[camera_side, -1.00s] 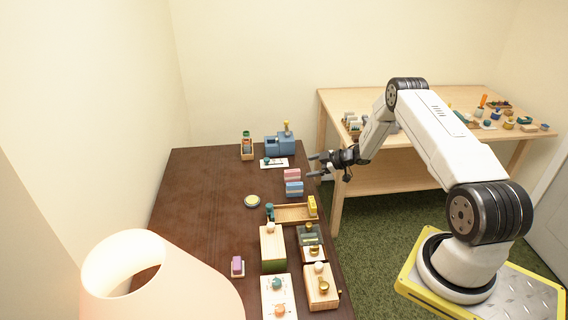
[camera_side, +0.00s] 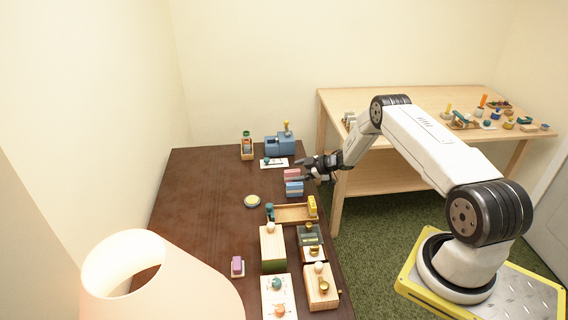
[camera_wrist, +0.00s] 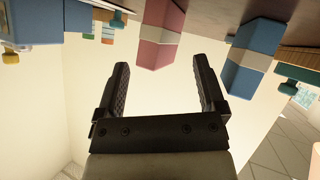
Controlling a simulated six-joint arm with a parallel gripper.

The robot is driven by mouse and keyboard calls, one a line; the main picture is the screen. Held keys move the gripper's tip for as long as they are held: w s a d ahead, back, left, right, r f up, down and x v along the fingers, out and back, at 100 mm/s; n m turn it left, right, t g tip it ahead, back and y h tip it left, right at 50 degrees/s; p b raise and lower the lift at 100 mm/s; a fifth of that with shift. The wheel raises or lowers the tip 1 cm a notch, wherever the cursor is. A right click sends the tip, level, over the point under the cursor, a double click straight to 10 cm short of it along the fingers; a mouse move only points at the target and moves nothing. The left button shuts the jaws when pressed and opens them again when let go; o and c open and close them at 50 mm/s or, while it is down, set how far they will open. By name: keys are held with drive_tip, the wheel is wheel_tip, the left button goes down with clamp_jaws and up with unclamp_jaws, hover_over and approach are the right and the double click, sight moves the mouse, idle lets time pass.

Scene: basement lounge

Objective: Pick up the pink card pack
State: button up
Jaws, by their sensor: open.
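The pink card pack (camera_side: 291,175) stands near the right edge of the dark table, with a pale band around its middle. In the wrist view the pink card pack (camera_wrist: 161,33) appears just beyond my fingertips, roughly between them but nearer the left one. My gripper (camera_side: 304,170) is open, beside the pack on its right; in the side view the fingers partly overlap it. In the wrist view my gripper (camera_wrist: 160,68) has nothing between its fingers. Whether a finger touches the pack I cannot tell.
A blue card pack (camera_side: 294,189) stands close in front of the pink one; it also shows right of my fingers in the wrist view (camera_wrist: 252,57). A wooden tray (camera_side: 290,213) lies nearer the camera. A blue box-like object (camera_side: 279,145) stands behind. The table's left part is clear.

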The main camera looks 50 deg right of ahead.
drive_tip(key=shift+x, duration=1)
drive_tip(key=shift+c, duration=0.3)
clamp_jaws()
